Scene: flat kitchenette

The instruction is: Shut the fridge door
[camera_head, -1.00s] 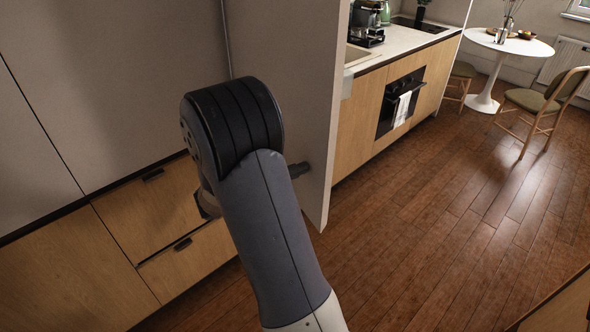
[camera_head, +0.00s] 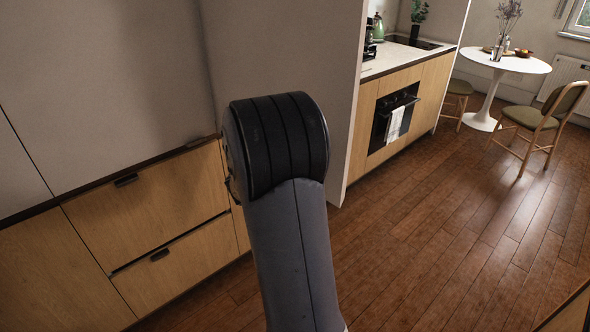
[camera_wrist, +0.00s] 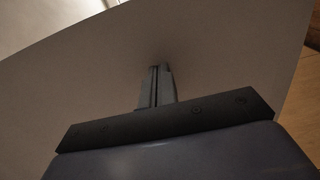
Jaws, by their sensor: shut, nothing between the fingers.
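The fridge door (camera_head: 280,55) is a tall, plain grey panel behind my arm in the head view. Its free edge is on the right, beside the counter, and its lower part is partly hidden by my arm. It stands out from the cabinet front at an angle; how far open is hard to tell. The door surface (camera_wrist: 225,75) also fills most of the wrist view. My gripper (camera_wrist: 158,72) is shut and empty, its fingertips pointing at the door and touching or very near it. In the head view my arm hides the gripper.
Wooden drawers (camera_head: 150,225) with dark handles are at the left. A counter with an oven (camera_head: 392,118) and white towel stands beyond the door. A round white table (camera_head: 505,62) and chairs (camera_head: 540,122) are at the far right. The wooden floor (camera_head: 430,230) between is clear.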

